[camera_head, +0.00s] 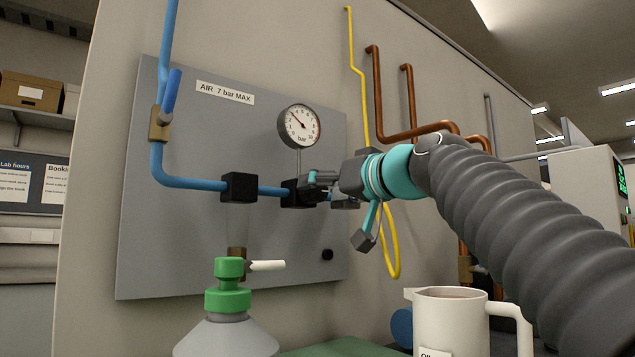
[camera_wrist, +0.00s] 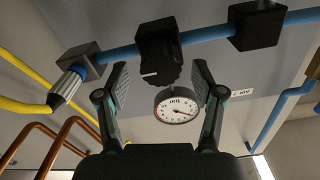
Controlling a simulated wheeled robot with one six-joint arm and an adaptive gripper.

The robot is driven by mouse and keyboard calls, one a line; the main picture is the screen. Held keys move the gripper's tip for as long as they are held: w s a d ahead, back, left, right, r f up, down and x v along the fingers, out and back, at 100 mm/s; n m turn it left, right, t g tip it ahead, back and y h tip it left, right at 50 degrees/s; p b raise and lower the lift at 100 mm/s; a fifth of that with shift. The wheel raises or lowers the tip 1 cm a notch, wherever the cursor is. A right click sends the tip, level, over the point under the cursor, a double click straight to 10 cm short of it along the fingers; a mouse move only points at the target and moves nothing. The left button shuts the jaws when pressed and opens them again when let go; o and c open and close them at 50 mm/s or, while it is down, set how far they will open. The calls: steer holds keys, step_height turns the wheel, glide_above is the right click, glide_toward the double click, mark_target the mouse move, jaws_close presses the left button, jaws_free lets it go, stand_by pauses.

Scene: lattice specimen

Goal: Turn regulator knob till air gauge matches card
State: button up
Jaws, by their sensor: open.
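The air gauge (camera_head: 299,126) is a round white dial with a dark rim on the grey panel. Its needle points to the upper left in the head view. It also shows tilted in the wrist view (camera_wrist: 177,105). The black regulator knob (camera_wrist: 162,75) has a white mark and sits on the regulator body (camera_wrist: 156,42) in the blue pipe. In the head view my gripper (camera_head: 318,188) partly hides the regulator (camera_head: 291,194). I cannot make out the card.
The panel (camera_head: 200,240) carries a sign reading AIR 7 bar MAX (camera_head: 225,92), a blue pipe (camera_head: 195,183) and a valve lever (camera_head: 171,95). A green-topped bottle (camera_head: 228,290) and a white mug (camera_head: 450,320) stand in front. Yellow (camera_head: 362,100) and copper pipes (camera_head: 378,95) run behind my arm.

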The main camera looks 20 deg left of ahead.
steer(key=shift+x, duration=1.05)
steer(key=c, duration=1.1)
steer(key=shift+c, duration=0.2)
steer(key=shift+p, duration=0.35)
steer(key=m+p, duration=0.1)
steer(key=m, duration=0.2)
steer(key=shift+r, duration=0.15)
steer(key=m+p, duration=0.1)
steer(key=m, duration=0.1)
steer(key=shift+m, duration=0.4)
steer(key=m, duration=0.5)
steer(key=shift+w+d+m+p, duration=0.1)
steer(key=shift+m+p, duration=0.2)
steer(key=shift+m, duration=0.1)
